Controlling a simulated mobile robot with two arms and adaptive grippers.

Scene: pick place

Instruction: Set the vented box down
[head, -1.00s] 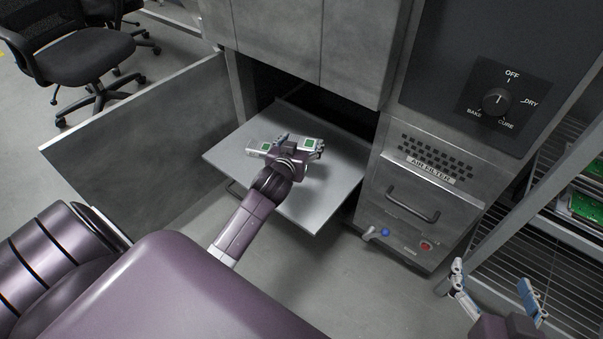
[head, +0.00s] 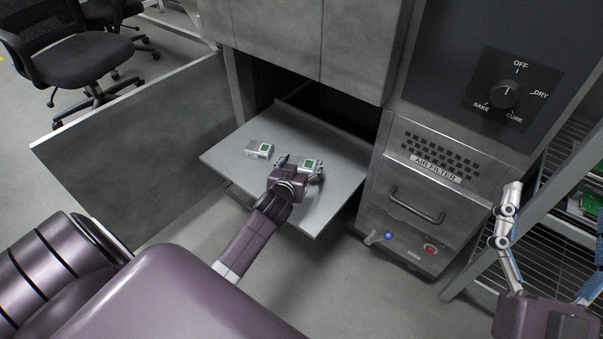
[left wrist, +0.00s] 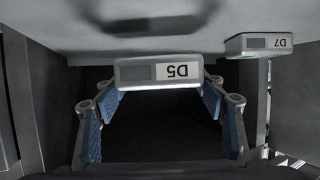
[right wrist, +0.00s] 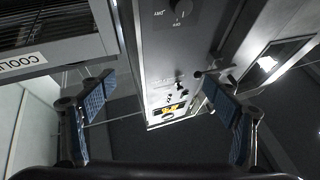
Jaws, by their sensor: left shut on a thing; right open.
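The vented box (head: 309,164), pale grey with a green top panel, is between the fingers of my left gripper (head: 301,167), over the metal shelf (head: 235,165). In the left wrist view the box (left wrist: 158,72) shows the label D5 beside a dark patch. My left gripper (left wrist: 160,92) is shut on it. A shadow on the shelf lies apart from the box, so it looks held slightly above. A similar box labelled D7 (left wrist: 262,42) stands on the shelf; it also shows left of my gripper in the head view (head: 259,149). My right gripper (right wrist: 155,90) is open and empty.
The shelf sticks out from an open cabinet bay, with a grey door (head: 135,150) open at its left. A control panel with a dial (head: 505,94) and a drawer handle (head: 417,205) are to the right. A wire rack (head: 500,265) is beyond. Bare shelf surrounds the boxes.

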